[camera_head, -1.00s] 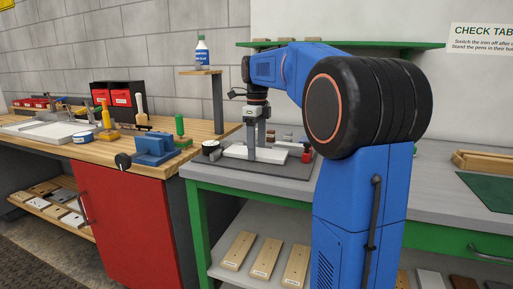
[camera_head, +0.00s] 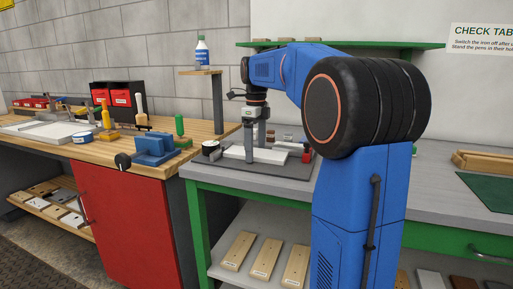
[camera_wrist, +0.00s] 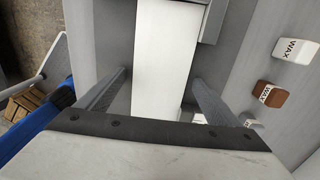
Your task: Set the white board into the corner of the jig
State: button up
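The white board (camera_head: 268,155) lies on the dark grey mat (camera_head: 292,172) of the jig at the left end of the green-framed bench. My gripper (camera_head: 249,153) points straight down over the board. In the wrist view the board (camera_wrist: 168,55) runs lengthwise between the two fingers of my gripper (camera_wrist: 160,76). The fingers stand apart, one past each long edge, with narrow gaps, so my gripper looks open. Light grey jig pieces (camera_wrist: 213,22) lie along the board's right side in the wrist view. Whether the board touches them cannot be told.
A red object (camera_head: 306,153) and a round black-and-white item (camera_head: 210,148) stand at the mat's edges. Wax blocks (camera_wrist: 296,50) lie right of the jig. A wooden bench with a blue fixture (camera_head: 155,148) is at left. A green mat (camera_head: 490,188) lies at right.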

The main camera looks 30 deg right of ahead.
jog(key=shift+r, duration=0.1)
notch_tip(320, 180, up, 17)
dwell(0.8)
jog(key=shift+r, duration=0.1)
dwell(0.4)
jog(key=s+a+f+n+t, duration=0.1)
jog(key=s+a+f+n, duration=0.4)
jog(key=s+f+n, duration=0.25)
jog(key=s+a+f+n+t, duration=0.1)
jog(key=s+a+f+n, duration=0.5)
jog(key=s+n, duration=0.15)
jog(key=s+a+f+n+t, duration=0.1)
jog(key=s+a+f+n, duration=0.1)
jog(key=s+f+n, duration=0.4)
jog(key=s+a+f+n+t, duration=0.1)
jog(key=s+f+n, duration=0.6)
jog(key=f, duration=0.9)
jog(key=s+a, duration=0.1)
jog(key=s, duration=0.2)
jog(key=shift+s+a+f+t, duration=0.15)
jog(key=shift+s+a+t, duration=0.1)
jog(key=shift+t, duration=0.15)
